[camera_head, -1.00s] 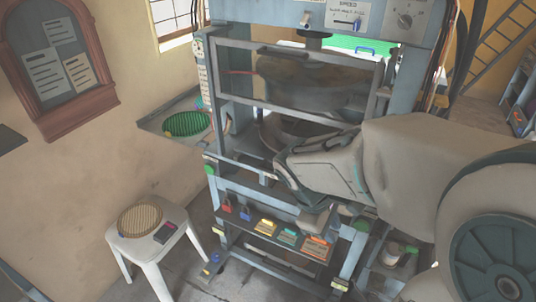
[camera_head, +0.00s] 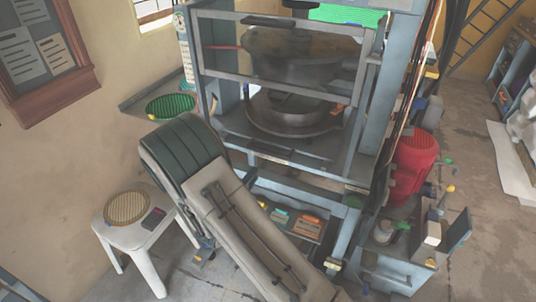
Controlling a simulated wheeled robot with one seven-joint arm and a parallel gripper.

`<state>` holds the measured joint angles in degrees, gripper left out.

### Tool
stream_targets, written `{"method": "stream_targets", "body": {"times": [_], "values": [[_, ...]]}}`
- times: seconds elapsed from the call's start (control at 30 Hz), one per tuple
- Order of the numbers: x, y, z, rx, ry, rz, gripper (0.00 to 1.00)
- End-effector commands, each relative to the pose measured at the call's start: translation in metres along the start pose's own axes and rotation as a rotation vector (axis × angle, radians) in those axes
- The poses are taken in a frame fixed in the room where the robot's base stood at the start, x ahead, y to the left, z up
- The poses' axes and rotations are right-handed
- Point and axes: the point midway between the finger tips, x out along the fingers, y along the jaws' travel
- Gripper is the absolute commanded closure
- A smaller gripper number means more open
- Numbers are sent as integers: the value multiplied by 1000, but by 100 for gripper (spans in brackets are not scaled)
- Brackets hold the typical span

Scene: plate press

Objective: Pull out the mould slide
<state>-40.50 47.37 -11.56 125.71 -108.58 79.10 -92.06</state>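The plate press (camera_head: 193,75) stands in the middle of the head view, a blue-grey frame with a barred guard across its front. Inside, a round dark metal mould part (camera_head: 295,122) sits low on the press bed, below a large dark upper block (camera_head: 300,55). A flat ledge with a dark front bar (camera_head: 285,157) runs below the mould; I cannot tell which part of it is the slide. My arm crosses the lower left, in front of the press's lower frame and shelf. My gripper is not visible, so its state and any contact are hidden.
A white stool (camera_head: 118,238) with a round woven pad (camera_head: 128,207) stands at the left. A green round item (camera_head: 171,107) lies on a side shelf. A red drum (camera_head: 413,165) and a cluttered cart (camera_head: 395,262) stand at the right.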

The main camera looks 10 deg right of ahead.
Motion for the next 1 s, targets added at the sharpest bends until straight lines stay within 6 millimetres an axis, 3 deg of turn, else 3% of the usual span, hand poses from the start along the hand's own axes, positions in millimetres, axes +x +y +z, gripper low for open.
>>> {"method": "stream_targets", "body": {"times": [0.13,0.27,0.7,1.0], "values": [[4,6,7,-44,-33,-9,78],[23,5,7,-43,-30,-9,78],[111,4,10,-40,-30,-8,78],[135,4,12,-39,-33,-7,78]]}}
